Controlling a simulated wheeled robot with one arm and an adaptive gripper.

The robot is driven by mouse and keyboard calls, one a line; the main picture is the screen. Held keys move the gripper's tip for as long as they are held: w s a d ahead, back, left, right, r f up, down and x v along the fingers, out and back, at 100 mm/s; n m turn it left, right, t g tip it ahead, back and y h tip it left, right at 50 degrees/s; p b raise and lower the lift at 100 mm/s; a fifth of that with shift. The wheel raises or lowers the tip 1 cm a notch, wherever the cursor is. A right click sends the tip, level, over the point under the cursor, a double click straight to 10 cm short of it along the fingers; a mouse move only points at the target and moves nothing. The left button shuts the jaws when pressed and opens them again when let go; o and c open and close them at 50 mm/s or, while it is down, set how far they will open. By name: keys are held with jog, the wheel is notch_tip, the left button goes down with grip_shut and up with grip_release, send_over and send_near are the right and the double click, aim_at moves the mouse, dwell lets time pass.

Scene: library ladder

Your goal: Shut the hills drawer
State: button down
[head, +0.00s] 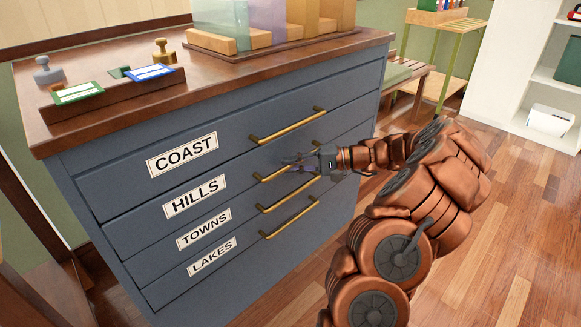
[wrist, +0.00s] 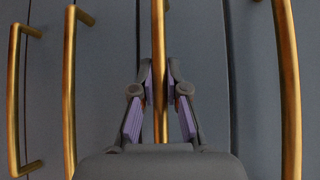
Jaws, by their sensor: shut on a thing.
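The hills drawer (head: 236,196) is the second drawer down in a blue-grey cabinet, marked by a white HILLS label (head: 195,198). Its front looks about level with its neighbours in the head view; I cannot tell whether a small gap is left. My gripper (head: 289,160) is at its brass handle (head: 268,176). In the wrist view, my gripper (wrist: 160,75) has its purple-padded fingers on either side of the handle (wrist: 159,38), shut on it. The fingers hide part of the handle in the head view.
The coast drawer handle (head: 290,125) is above, and the towns handle (head: 280,194) and lakes handle (head: 290,219) are below. Stamps and a card tray (head: 112,97) stand on the wooden top. Wood floor (head: 500,215) is open at the right.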

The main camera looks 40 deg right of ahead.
jog(key=shift+w, duration=0.35)
jog(key=c, duration=1.2)
grip_release()
jog(key=v, duration=1.2)
